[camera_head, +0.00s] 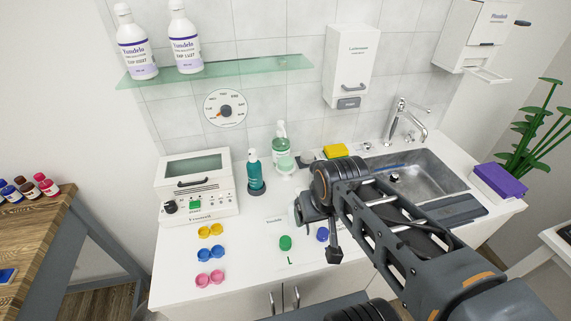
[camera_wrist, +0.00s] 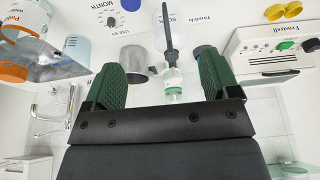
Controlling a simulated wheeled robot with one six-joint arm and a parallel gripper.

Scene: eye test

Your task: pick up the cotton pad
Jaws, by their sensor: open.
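I cannot make out a cotton pad for certain in either view. My gripper (camera_wrist: 160,72) is open in the wrist view, its two green ridged fingers spread apart with nothing held between them. A small bottle with greenish liquid (camera_wrist: 173,84) shows behind the gap between the fingers. In the head view my arm reaches in from the lower right over the white counter (camera_head: 175,289), and it hides part of the counter. Whether a pad lies behind the arm cannot be told.
A white device (camera_head: 197,188) stands at the counter's left, with yellow (camera_head: 210,231), blue (camera_head: 210,254) and pink (camera_head: 209,279) small cases before it. Teal (camera_head: 255,172) and green (camera_head: 281,139) bottles stand at the back. The sink (camera_head: 428,174) is right.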

